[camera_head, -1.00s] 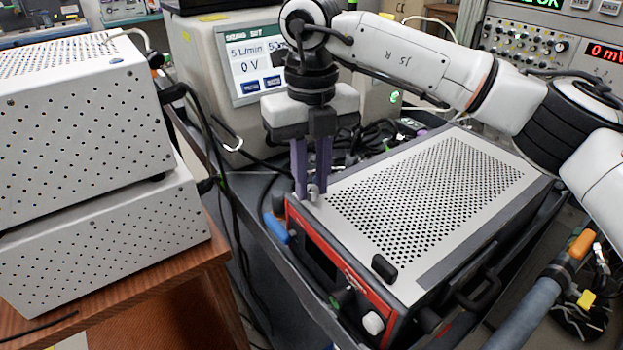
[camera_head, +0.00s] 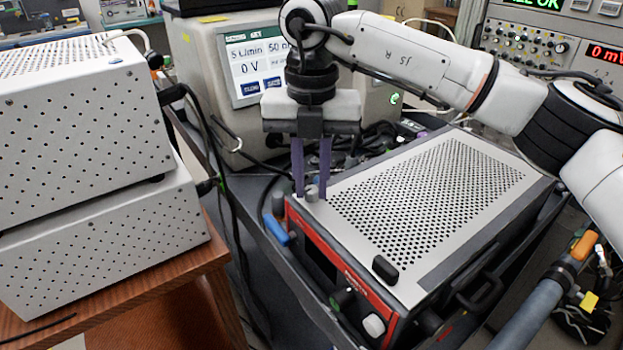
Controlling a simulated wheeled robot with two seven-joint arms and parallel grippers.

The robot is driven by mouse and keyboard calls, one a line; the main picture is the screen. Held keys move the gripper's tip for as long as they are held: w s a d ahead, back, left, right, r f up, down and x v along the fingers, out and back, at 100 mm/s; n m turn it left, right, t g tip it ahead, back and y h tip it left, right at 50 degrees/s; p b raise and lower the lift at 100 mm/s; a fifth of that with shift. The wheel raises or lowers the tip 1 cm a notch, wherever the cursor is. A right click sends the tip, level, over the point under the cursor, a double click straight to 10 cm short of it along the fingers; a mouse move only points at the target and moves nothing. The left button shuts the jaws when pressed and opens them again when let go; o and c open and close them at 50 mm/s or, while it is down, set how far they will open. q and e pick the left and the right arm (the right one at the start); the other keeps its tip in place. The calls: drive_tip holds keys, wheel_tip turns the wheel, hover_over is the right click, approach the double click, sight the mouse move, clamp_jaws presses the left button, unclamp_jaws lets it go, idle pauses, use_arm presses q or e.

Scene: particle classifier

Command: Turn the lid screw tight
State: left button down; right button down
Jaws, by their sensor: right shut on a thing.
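The lid screw (camera_head: 312,193) is a small grey knob at the far left corner of the perforated lid (camera_head: 345,205) of a grey box with a red-edged front. My right gripper (camera_head: 311,190) points straight down over that corner. Its two purple fingers stand on either side of the screw and are shut on it. The fingers partly cover the screw, so its thread and how deep it sits are hidden. My left gripper is not in view.
A black knob (camera_head: 385,269) stands on the lid's near corner. Two stacked perforated white boxes (camera_head: 85,150) stand on a wooden table at the left. A beige instrument with a screen (camera_head: 262,68) stands behind the gripper. Cables run between them.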

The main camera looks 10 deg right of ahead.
sight(311, 189)
drive_tip(key=shift+r, duration=0.1)
drive_tip(key=c, duration=1.6)
unclamp_jaws()
wheel_tip(311, 189, up, 10)
drive_tip(key=shift+r, duration=0.15)
